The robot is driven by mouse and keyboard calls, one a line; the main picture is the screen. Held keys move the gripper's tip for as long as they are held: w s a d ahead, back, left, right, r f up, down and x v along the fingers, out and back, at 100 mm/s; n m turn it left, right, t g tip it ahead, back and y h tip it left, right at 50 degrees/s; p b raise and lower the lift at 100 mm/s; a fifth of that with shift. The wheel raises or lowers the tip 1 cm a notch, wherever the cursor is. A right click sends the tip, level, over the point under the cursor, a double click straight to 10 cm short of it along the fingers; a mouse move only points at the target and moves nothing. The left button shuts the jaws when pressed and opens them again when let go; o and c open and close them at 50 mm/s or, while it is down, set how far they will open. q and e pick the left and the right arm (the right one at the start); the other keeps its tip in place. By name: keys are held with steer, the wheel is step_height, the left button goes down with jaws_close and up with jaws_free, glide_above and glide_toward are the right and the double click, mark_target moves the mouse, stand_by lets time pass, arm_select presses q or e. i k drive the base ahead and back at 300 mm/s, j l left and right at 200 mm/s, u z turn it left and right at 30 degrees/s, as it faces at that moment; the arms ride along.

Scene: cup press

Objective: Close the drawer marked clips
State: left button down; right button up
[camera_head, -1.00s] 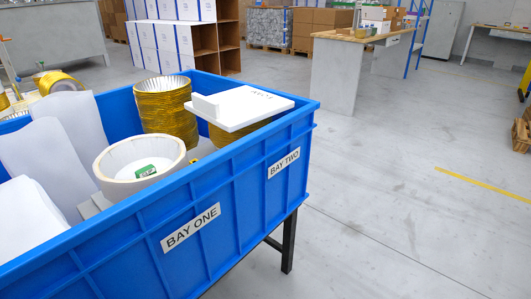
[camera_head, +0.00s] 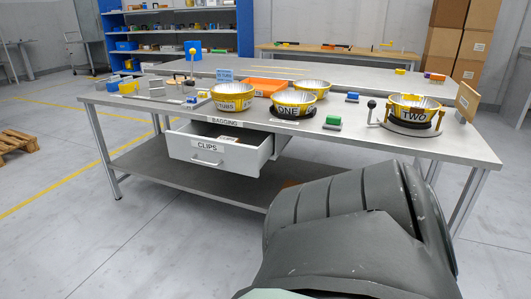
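A white drawer marked CLIPS (camera_head: 207,150) hangs under the steel workbench (camera_head: 300,126), left of its middle. It is pulled out toward me, and a little of its contents shows inside. Its handle (camera_head: 206,161) is a small bar on the front, below the label. A large dark grey arm part of mine fills the lower right and covers part of the bench's lower shelf. Neither gripper shows.
The bench top holds gold foil bowls marked TUBS (camera_head: 232,104), ONE (camera_head: 293,109) and TWO (camera_head: 414,113), plus an orange tray (camera_head: 267,86). Clear floor lies in front and to the left. A wooden pallet (camera_head: 14,141) lies at the far left.

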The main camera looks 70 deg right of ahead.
mark_target(196, 142)
steer(key=z, duration=1.75)
